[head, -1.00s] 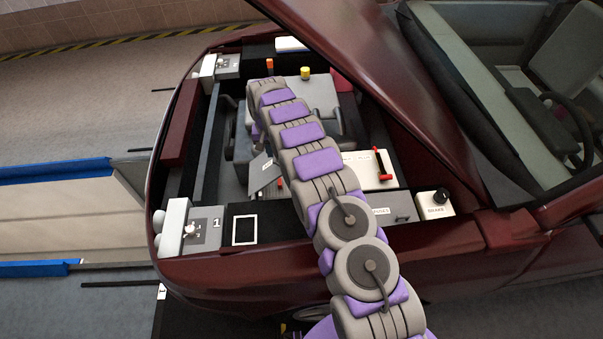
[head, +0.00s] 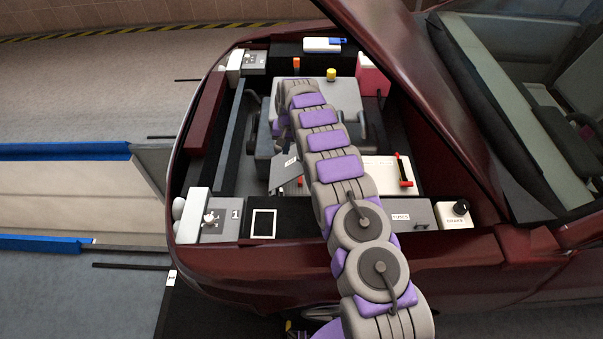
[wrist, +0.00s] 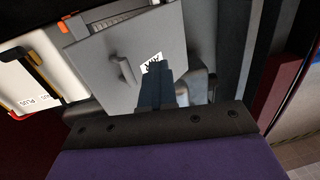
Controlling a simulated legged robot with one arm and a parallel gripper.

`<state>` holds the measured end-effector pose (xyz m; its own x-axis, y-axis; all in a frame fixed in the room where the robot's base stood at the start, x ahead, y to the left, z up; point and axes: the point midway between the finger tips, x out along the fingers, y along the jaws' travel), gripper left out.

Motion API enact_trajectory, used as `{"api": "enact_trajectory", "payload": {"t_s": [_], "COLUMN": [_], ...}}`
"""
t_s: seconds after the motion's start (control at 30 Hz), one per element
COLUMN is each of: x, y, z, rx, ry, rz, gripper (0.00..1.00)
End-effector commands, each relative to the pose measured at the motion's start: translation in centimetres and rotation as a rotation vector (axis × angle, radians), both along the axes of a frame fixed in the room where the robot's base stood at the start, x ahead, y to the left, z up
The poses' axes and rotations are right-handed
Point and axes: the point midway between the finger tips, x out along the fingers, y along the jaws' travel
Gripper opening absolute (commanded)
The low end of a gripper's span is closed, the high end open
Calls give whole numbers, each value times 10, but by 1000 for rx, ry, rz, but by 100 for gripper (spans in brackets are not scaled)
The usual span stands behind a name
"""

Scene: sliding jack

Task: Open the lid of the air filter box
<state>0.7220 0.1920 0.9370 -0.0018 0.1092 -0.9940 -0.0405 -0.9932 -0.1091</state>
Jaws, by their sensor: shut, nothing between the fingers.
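The air filter box lid (head: 286,178) is a grey panel with a small white label, standing tilted in the engine bay left of my arm. In the wrist view the lid (wrist: 120,65) shows a raised handle on its face and a label partly covered by my fingers. A ribbed grey part of the box (wrist: 125,17) shows past its far edge. My gripper (wrist: 157,72) is shut and empty, its dark fingertips in front of the lid near the label. I cannot tell whether they touch it. In the head view my arm hides the fingers.
The raised hood (head: 400,90) slants over the right side. A white box with a red handle (head: 385,172), a fuse box (head: 408,216) and a yellow cap (head: 331,74) are near my arm. The bay's front rim (head: 300,256) lies below.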

Motion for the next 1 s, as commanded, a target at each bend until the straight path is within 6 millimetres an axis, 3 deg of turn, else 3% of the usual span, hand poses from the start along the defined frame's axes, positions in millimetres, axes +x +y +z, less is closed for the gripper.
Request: {"api": "enact_trajectory", "payload": {"t_s": [0.7,1.0], "x": [10,10], "y": [46,52], "z": [-4,-4], "rx": [99,108], "ry": [-3,-3], "rz": [0,0], "gripper": [0,0]}}
